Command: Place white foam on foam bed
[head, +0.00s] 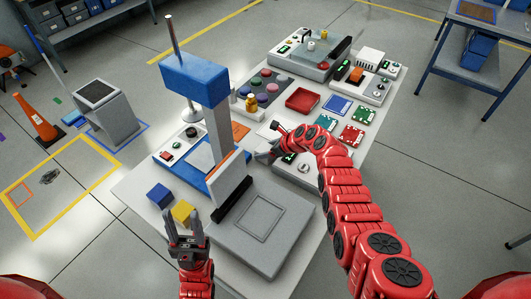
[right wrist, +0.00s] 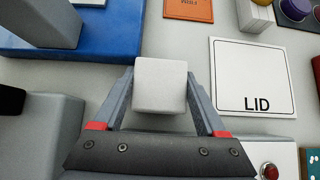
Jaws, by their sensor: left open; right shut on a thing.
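The white foam (right wrist: 160,85) is a small white block between the two fingers of my right gripper (right wrist: 161,88) in the right wrist view. In the head view my right gripper (head: 266,153) is above the table, right of the blue-headed press, and I cannot make out the foam there. No label marks the foam bed. A grey block with a square outline (head: 262,222) lies at the table's front, and a pale plate (head: 198,158) sits on the press's blue base. My left gripper (head: 186,240) is open and empty near the front left table edge.
The press with its blue head (head: 203,78) stands tall left of my right gripper. A blue cube (head: 159,195) and a yellow cube (head: 182,213) lie front left. A white LID card (right wrist: 252,76) is right of the foam. Trays and control boxes fill the back right.

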